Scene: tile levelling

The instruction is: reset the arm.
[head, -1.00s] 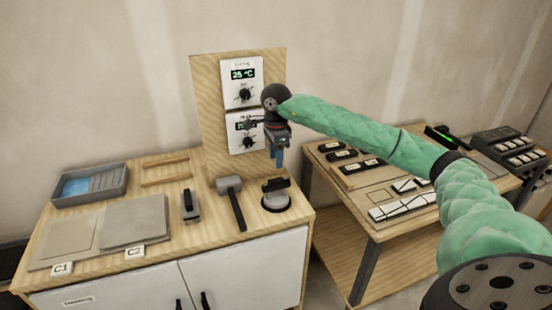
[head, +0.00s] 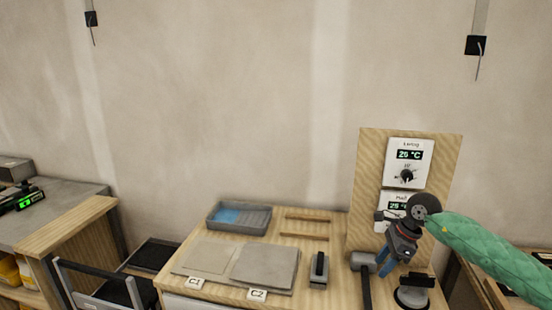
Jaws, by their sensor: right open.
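My right arm, in a green sleeve, comes in from the right in the head view. Its gripper (head: 397,268) is open and empty, with blue fingers pointing down, in front of the wooden thermostat board (head: 370,170) and above the bench's right part. The gripper covers part of the lower white thermostat. The upper thermostat (head: 410,160) shows 25 °C or a similar reading. My left gripper is not in view.
The bench holds a grey tray (head: 261,219), two grey tiles labelled C1 (head: 210,256) and C2 (head: 266,266), wooden strips (head: 305,236), a small grey tool (head: 319,270), a mallet (head: 366,290) and a suction cup (head: 413,297). A chair (head: 100,285) and another counter (head: 60,210) stand at left.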

